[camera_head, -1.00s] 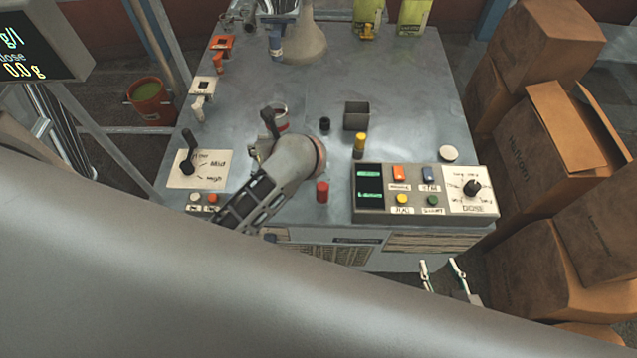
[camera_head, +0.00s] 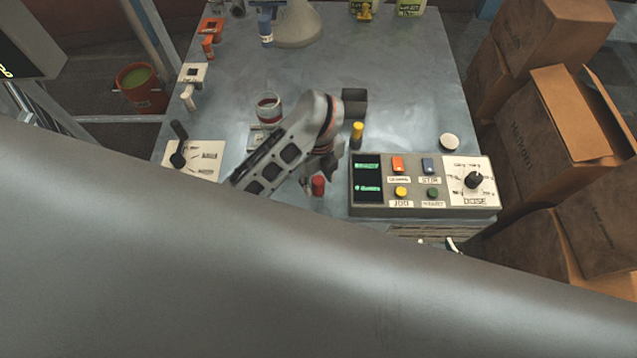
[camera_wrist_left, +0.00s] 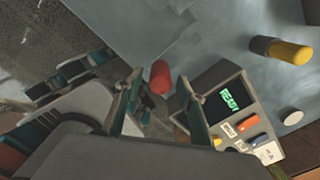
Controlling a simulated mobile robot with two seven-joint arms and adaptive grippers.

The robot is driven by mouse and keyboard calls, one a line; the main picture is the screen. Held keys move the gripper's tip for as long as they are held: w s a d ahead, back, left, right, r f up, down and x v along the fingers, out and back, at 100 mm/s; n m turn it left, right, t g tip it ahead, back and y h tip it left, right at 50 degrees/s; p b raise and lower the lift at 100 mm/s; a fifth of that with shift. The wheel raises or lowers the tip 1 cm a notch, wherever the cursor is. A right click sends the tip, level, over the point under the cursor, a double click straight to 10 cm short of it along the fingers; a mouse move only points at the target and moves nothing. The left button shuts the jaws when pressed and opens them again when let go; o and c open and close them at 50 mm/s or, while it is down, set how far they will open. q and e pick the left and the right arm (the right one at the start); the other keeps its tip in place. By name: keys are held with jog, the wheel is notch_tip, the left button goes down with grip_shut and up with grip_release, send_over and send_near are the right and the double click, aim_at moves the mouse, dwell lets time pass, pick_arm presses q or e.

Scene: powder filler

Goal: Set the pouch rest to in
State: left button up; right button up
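No part is readably labelled as the pouch rest, so I cannot tell which one it is. A red cylindrical knob (camera_head: 318,186) stands near the table's front edge, left of the control panel (camera_head: 425,209). My left gripper (camera_head: 322,163) is just above it in the head view, partly hidden by its wrist. In the left wrist view the gripper (camera_wrist_left: 160,85) is open, with the red knob (camera_wrist_left: 160,76) seen between and beyond its fingertips; contact cannot be told. A yellow-topped post (camera_head: 357,135) stands behind the panel. My right gripper (camera_head: 437,244) is open and empty below the panel, mostly hidden.
The metal table (camera_head: 400,60) has free room at its back right. A lever plate (camera_head: 205,160) is at the left and a dark square cup (camera_head: 354,103) behind my left wrist. Cardboard boxes (camera_head: 560,130) stand right of the table. My grey arm link covers the lower picture.

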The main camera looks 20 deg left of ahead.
pick_arm(q)
jog(key=shift+f, duration=0.85)
jog(key=shift+c, duration=1.1)
grip_shut()
